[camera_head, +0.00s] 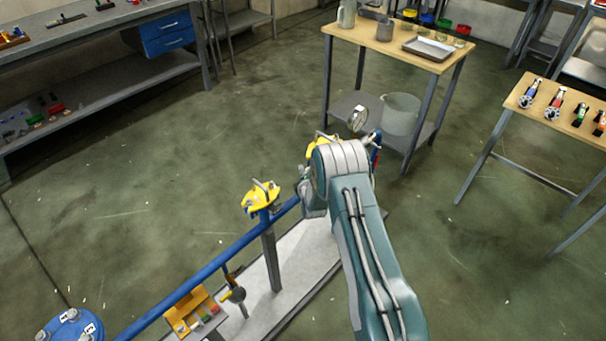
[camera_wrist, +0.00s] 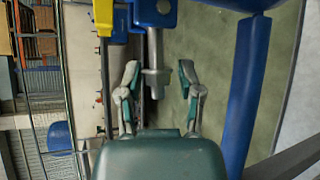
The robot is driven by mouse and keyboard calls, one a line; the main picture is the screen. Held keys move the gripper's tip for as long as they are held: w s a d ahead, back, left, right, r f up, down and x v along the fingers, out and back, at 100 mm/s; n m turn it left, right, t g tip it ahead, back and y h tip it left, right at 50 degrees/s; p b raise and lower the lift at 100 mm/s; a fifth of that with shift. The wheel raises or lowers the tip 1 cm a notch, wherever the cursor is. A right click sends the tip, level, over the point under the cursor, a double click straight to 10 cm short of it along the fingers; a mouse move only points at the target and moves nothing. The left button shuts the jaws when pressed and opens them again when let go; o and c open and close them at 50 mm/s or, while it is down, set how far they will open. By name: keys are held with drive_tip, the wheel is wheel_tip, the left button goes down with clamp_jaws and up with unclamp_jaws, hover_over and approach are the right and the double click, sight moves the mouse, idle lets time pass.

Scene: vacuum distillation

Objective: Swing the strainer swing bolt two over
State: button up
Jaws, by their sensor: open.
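In the wrist view a grey bolt (camera_wrist: 153,58) with a wider nut-like collar reaches from a blue fitting (camera_wrist: 152,12) toward my gripper. My gripper (camera_wrist: 158,70) is open, with one finger on each side of the bolt's collar end. A gap shows between the bolt and the right finger; the left finger is nearer, and I cannot tell whether it touches. Whether this is swing bolt two is not readable. In the head view my arm hides the gripper and the bolt. Yellow parts (camera_head: 319,146) show just beyond the arm's end.
A blue pipe (camera_head: 220,258) runs along a pale base, with a yellow-topped fitting (camera_head: 262,197) on it. A blue bar (camera_wrist: 245,95) is right of my fingers, and a yellow bar (camera_wrist: 103,18) is at upper left.

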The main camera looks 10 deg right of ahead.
drive_tip(key=shift+a, duration=0.15)
clamp_jaws()
drive_tip(key=shift+r, duration=0.2)
idle(0.4)
drive_tip(key=shift+w+r+m+g+y, duration=0.1)
drive_tip(key=shift+r+m+g+y, duration=0.7)
drive_tip(key=shift+m+g, duration=0.3)
drive_tip(key=shift+w+d+r+m+g+y, duration=0.1)
drive_tip(key=shift+d+r+m+g+y, duration=0.1)
drive_tip(key=shift+r+m+g+y, duration=0.2)
drive_tip(key=shift+w+d+r+m+g+y, duration=0.15)
drive_tip(key=shift+r+m+g+y, duration=0.15)
drive_tip(key=shift+r+m+g, duration=0.15)
unclamp_jaws()
